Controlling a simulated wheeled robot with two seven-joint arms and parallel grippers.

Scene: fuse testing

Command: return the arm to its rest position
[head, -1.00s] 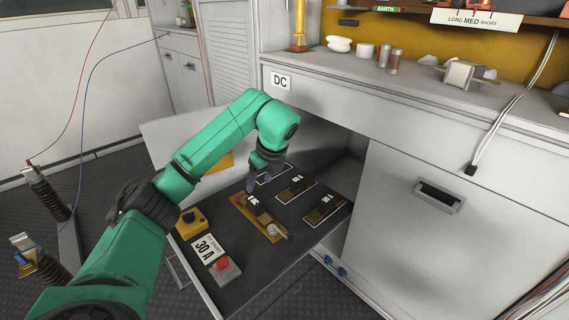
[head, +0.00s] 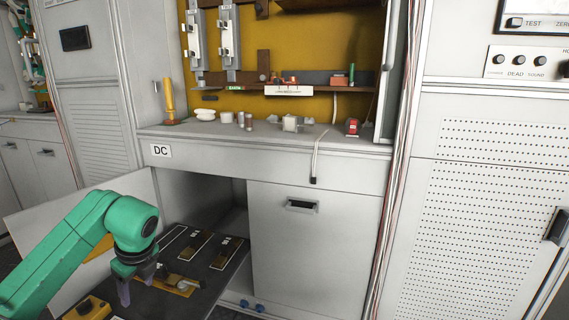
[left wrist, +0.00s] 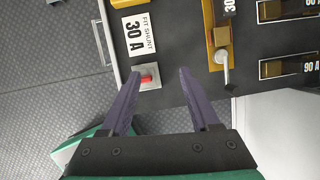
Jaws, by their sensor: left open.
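My left arm (head: 65,245) is green and comes in from the left in the head view. Its gripper (head: 136,285) points down above the pulled-out dark tray and also shows in the left wrist view (left wrist: 157,98). The two purple fingers are spread apart with nothing between them. Below them lie a red button on a pale block (left wrist: 147,79) and a "30 A" label (left wrist: 138,35). A brass fuse holder with a metal lever (left wrist: 222,58) is just right of the fingers, apart from them. My right gripper is in neither view.
The cabinet's open door (head: 30,220) stands at the left. A closed panel with a handle (head: 300,205) is to the right. The counter (head: 265,135) above holds several small parts.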

